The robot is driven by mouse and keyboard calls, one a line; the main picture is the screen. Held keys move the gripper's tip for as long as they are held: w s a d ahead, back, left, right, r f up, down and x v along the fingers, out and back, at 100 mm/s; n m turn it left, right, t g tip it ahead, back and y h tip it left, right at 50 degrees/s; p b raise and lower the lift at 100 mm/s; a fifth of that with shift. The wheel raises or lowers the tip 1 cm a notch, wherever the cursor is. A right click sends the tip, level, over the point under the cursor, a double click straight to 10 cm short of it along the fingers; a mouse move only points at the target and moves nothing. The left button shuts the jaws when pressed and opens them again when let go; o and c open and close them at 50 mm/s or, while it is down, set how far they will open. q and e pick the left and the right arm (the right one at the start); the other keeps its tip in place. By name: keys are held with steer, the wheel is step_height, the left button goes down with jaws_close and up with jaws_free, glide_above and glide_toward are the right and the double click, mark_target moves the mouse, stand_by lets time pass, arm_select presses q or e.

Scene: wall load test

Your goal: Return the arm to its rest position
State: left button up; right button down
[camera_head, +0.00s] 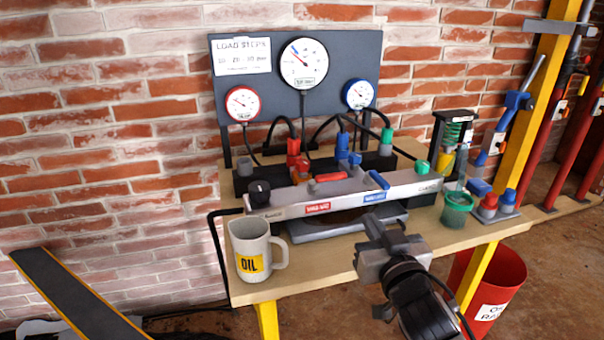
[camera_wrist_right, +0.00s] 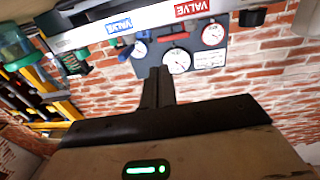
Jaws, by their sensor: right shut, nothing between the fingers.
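My right gripper (camera_head: 379,240) is in front of the table's front edge in the head view, its arm coming up from the bottom. In the right wrist view its fingers (camera_wrist_right: 158,86) are together with nothing between them. The gripper is close to the grey valve bar (camera_head: 345,193), which carries red and blue valve labels and levers; whether they touch I cannot tell. The bar also shows across the top of the right wrist view (camera_wrist_right: 110,22). My left gripper is not in the head view.
The wooden table (camera_head: 310,271) holds a white OIL mug (camera_head: 248,245) at the left and a green cup (camera_head: 457,208) at the right. A gauge panel (camera_head: 262,88) stands behind. A red bin (camera_head: 490,290) and a yellow post (camera_head: 535,95) are at the right.

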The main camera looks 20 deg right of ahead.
arm_select(q)
steer(key=p, duration=0.2)
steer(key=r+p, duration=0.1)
steer(key=p, duration=0.1)
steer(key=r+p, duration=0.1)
steer(key=p, duration=0.1)
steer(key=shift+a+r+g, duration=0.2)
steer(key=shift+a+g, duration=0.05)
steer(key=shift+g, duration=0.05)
arm_select(e)
steer(key=s+a+f+n+g+y, duration=0.3)
steer(key=s+a+f+g+y, duration=0.2)
steer(key=s+a+f, duration=0.8)
steer(key=s+f+g, duration=0.1)
steer(key=s+g, duration=0.1)
steer(key=s, duration=0.2)
steer(key=shift+a+f+n+y, duration=0.2)
steer(key=shift+f+n+y, duration=0.05)
steer(key=shift+n+y, duration=0.05)
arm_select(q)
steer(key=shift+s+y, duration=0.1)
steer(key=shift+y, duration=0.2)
